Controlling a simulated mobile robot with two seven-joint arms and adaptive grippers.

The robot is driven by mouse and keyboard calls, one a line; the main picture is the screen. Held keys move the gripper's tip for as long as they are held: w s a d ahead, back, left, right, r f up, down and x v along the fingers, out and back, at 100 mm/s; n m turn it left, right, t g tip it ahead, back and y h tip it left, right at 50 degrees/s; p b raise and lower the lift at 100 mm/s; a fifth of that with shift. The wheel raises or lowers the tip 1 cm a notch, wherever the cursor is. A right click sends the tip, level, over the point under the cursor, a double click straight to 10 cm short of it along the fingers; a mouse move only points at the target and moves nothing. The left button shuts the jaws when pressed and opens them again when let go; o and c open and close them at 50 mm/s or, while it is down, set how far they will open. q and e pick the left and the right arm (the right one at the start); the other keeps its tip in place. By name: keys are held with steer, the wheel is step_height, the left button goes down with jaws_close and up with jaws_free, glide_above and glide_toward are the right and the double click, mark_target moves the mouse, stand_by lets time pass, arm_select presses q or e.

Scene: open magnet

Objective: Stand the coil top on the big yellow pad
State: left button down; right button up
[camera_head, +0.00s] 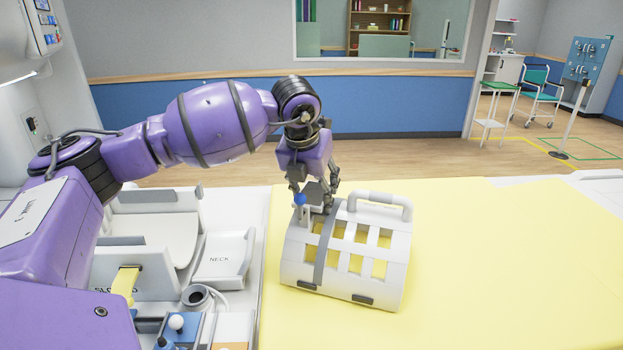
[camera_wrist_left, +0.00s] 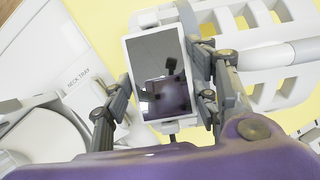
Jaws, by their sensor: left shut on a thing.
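The coil top (camera_head: 383,278), a white curved cage with window slots, a grey band and a tube handle, stands on the big yellow pad (camera_head: 500,260) near the pad's left edge. Its feet appear to touch the pad. My left gripper (camera_head: 317,205) is over its far left corner, pointing down. In the left wrist view its fingers (camera_wrist_left: 160,105) are on both sides of a white-framed mirror (camera_wrist_left: 158,75), which seems to be part of the coil top; the join is hidden. The cage (camera_wrist_left: 265,55) is right of the fingers there. My right gripper is not in view.
Left of the pad are a white tray marked NECK (camera_head: 220,262), a slotted white holder with a yellow strap (camera_head: 125,282), and small knobs (camera_head: 176,322). The pad right of the coil top is clear. A window wall (camera_head: 380,105) stands behind.

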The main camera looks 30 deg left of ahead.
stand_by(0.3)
arm_select(q)
steer(key=shift+f, duration=0.15)
steer(key=c, duration=0.7)
jaws_free()
steer(key=shift+f, duration=0.15)
steer(key=shift+r, duration=0.3)
steer(key=v, duration=1.1)
steer(key=shift+s+r, duration=0.25)
steer(key=shift+s, duration=0.05)
